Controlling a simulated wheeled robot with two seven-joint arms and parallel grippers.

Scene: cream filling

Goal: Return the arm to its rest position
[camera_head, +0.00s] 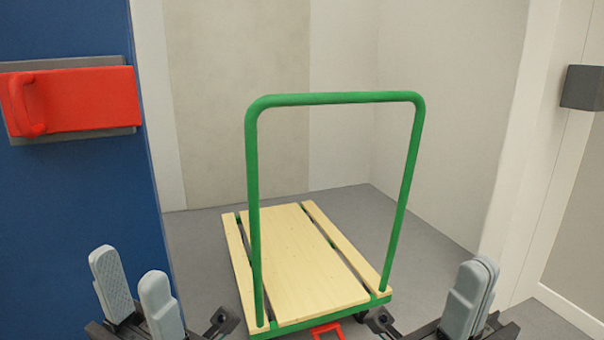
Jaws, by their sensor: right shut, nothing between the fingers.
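My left gripper (133,289) is at the lower left of the head view. Its two grey finger pads stand apart with a gap between them, and nothing is held. My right gripper (469,298) is at the lower right, its pads together and empty. Both grippers are raised in front of me, one on each side of the cart, and neither appears to hold it. The rest of both arms is mostly below the picture's edge.
A flat cart with a green handle frame (335,98) and a wooden deck (300,265) stands ahead on the grey floor (420,250). A blue door (70,210) with a red handle (95,98) is at left. A dark grey box (582,88) is on the right wall.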

